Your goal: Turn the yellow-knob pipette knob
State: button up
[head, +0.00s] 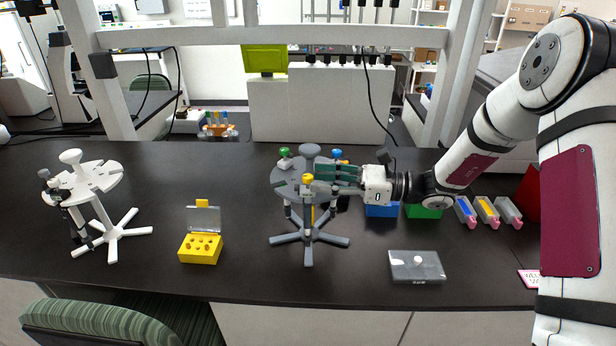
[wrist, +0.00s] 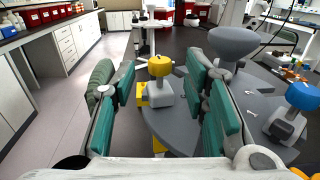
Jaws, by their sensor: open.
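The yellow-knob pipette (head: 308,179) hangs at the front of a grey round pipette stand (head: 318,240) on the dark bench. In the wrist view its yellow knob (wrist: 160,66) sits on a pale grey body between my two green-padded fingers. My gripper (head: 333,173) reaches in from the right at the stand's height. In the wrist view my gripper (wrist: 160,75) is open, with visible gaps on both sides of the knob. I cannot tell how far the knob is from the fingertips in depth.
A green-knob pipette (head: 285,153) and a blue-knob pipette (head: 337,154) hang on the same stand; the blue one also shows at right in the wrist view (wrist: 301,97). A yellow tube box (head: 200,249) and a clear-lidded case (head: 417,266) flank the stand. A white stand (head: 110,231) is far left.

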aim_at(308, 176)
jog(key=shift+w+a, duration=0.15)
jog(key=shift+a, duration=0.8)
jog(key=shift+w+a, duration=0.15)
jog(key=shift+a, duration=0.8)
jog(key=shift+c, duration=0.6)
grip_shut()
